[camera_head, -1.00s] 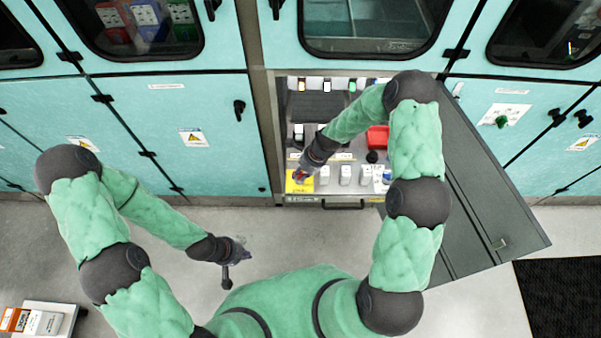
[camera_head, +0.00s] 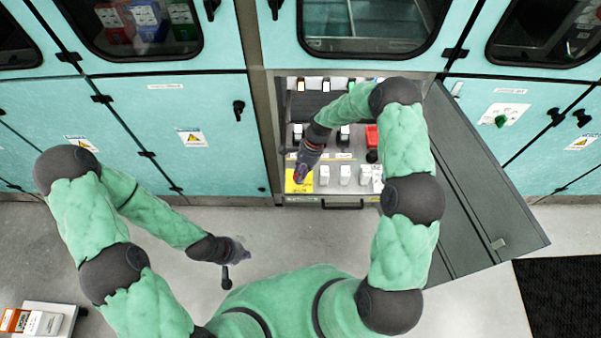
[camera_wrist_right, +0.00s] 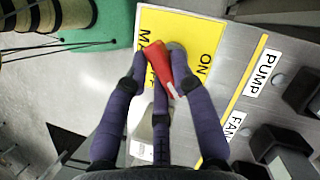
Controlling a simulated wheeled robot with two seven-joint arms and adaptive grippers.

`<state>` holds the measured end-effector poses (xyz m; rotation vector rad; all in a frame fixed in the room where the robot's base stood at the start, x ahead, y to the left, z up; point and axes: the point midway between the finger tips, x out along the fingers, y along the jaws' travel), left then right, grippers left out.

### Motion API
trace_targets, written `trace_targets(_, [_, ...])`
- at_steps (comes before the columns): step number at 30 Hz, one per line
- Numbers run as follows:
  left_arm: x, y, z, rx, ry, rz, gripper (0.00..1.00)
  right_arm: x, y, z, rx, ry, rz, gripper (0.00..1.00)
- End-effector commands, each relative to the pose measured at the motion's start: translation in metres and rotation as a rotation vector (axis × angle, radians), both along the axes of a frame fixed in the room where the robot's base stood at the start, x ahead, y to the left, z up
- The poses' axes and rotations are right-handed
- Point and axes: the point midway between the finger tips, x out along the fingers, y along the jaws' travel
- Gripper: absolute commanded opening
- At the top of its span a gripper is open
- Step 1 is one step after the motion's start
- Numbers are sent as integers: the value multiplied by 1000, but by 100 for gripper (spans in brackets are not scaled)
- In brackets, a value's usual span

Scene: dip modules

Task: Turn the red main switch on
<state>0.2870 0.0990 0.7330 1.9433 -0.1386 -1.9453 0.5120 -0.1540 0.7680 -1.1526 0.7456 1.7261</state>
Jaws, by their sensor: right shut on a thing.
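The red main switch handle (camera_wrist_right: 163,68) sits over a yellow plate (camera_wrist_right: 200,35) with black lettering, of which "MA" and "ON" can be read and the rest is partly covered. My right gripper (camera_wrist_right: 160,60) has its purple fingers closed around the red handle. In the head view my right gripper (camera_head: 300,172) is over the yellow plate (camera_head: 299,187) at the cabinet's lower left and hides the handle. My left gripper (camera_head: 238,252) hangs over the floor, away from the cabinet; its fingers are too small to judge.
White modules (camera_head: 345,174) stand right of the yellow plate. A red block (camera_head: 373,136) sits further back. The open grey door (camera_head: 480,190) stands to the right. PUMP (camera_wrist_right: 263,73) and FAN labels run beside black modules (camera_wrist_right: 282,150).

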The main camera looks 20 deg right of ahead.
Motion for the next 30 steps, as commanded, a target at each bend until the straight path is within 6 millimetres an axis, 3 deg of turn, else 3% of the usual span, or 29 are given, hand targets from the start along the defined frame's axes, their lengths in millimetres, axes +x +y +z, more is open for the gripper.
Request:
trace_targets(18, [0,0,-18,0,0,0,0,4,0,-1,-1,-2,574,0])
trace_targets(30, [0,0,-24,0,0,0,0,5,-1,-1,0,-2,816,0])
